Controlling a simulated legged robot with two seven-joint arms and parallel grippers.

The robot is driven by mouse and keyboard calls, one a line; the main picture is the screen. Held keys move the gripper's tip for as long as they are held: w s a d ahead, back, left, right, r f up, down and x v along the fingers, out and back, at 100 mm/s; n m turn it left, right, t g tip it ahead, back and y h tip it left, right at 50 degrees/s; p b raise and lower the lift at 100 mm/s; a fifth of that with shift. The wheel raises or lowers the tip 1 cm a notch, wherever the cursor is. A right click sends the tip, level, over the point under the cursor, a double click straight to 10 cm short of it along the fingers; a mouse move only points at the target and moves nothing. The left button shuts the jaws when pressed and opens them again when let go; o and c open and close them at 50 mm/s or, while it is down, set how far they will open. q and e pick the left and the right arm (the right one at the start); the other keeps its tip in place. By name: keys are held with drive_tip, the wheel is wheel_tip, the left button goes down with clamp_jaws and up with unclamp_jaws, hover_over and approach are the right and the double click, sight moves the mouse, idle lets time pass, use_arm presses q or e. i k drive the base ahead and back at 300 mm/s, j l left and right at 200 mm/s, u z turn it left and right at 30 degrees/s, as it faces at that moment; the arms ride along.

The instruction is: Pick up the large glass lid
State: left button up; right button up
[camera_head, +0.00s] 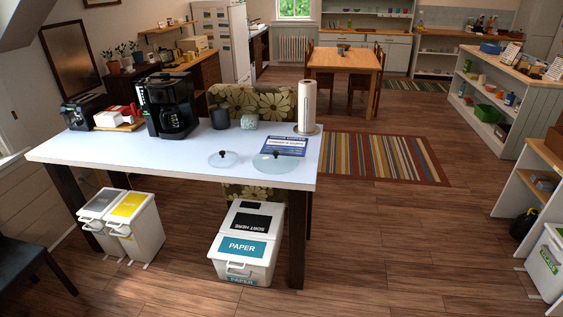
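Two glass lids with dark knobs lie on the white table (110,152). The large glass lid (285,166) is at the right, near the table's front edge, beside and partly over a blue printed sheet (284,146). The small glass lid (216,161) lies to its left, with a gap between them. Neither of my grippers shows in the head view, so I cannot see their state.
A paper towel roll (307,106) stands behind the large lid. A coffee maker (169,106) and two cups stand further back. Bins (243,247) sit under the table. Open wooden floor lies in front and right. A dining table (344,60) is farther off.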

sight(271, 161)
drive_tip(key=i+l, duration=0.15)
drive_tip(key=l, duration=0.2)
drive_tip(key=i+l, duration=0.15)
drive_tip(key=l, duration=0.2)
drive_tip(key=i+l, duration=0.15)
drive_tip(key=l, duration=0.2)
drive_tip(key=i+l+u, duration=0.1)
drive_tip(key=u, duration=2.2)
drive_tip(key=j+u, duration=0.15)
drive_tip(key=u, duration=0.3)
drive_tip(key=i+j+u, duration=0.1)
drive_tip(key=u, duration=0.35)
drive_tip(key=j+u, duration=0.1)
drive_tip(key=u, duration=0.4)
drive_tip(key=i+u, duration=0.15)
drive_tip(key=u, duration=0.3)
drive_tip(key=i+j+u, duration=0.1)
drive_tip(key=u, duration=0.35)
drive_tip(key=k, duration=0.4)
